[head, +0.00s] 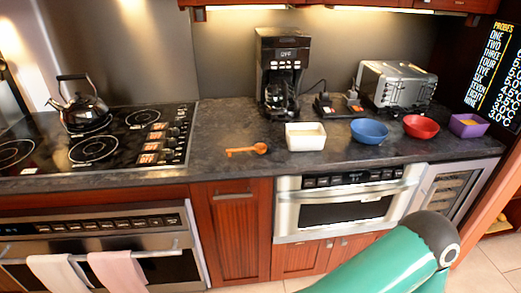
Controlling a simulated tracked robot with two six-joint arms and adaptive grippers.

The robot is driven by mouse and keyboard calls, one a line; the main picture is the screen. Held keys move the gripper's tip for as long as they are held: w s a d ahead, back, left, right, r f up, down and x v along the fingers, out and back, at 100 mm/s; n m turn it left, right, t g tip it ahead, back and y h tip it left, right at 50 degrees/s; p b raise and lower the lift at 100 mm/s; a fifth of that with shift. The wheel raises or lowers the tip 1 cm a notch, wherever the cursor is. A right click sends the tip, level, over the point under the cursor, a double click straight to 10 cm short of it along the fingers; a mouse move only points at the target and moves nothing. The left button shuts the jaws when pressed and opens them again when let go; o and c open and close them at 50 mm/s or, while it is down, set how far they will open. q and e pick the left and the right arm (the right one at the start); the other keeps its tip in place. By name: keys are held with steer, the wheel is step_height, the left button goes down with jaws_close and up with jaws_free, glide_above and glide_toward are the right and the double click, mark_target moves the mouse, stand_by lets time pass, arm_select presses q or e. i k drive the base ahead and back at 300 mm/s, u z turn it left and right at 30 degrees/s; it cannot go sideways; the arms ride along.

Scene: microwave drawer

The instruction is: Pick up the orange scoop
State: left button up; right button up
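The orange scoop (247,149) lies flat on the dark countertop (230,165), between the stovetop and the white square dish. Its handle points left and its round bowl is at the right end. Nothing touches it. A green link of my arm with a dark joint shows at the lower right, well in front of the counter and apart from the scoop. Neither of my grippers is in view.
A white dish (305,136), blue bowl (369,131), red bowl (421,127) and purple container (468,125) stand right of the scoop. A coffee maker (283,75) and toaster (396,87) stand behind. A kettle (80,105) sits on the stovetop (115,160). Counter around the scoop is clear.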

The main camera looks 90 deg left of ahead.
mark_target(260, 148)
steer(key=u, duration=0.05)
steer(key=k, duration=0.45)
steer(key=z, duration=1.55)
steer(key=i, duration=0.1)
steer(key=u, duration=3.5)
steer(key=i, duration=0.5)
steer(key=u, duration=0.15)
steer(key=i, duration=0.55)
steer(key=z, duration=0.2)
steer(key=k, duration=0.9)
steer(key=u, duration=0.2)
steer(key=i, duration=0.9)
steer(key=z, duration=0.1)
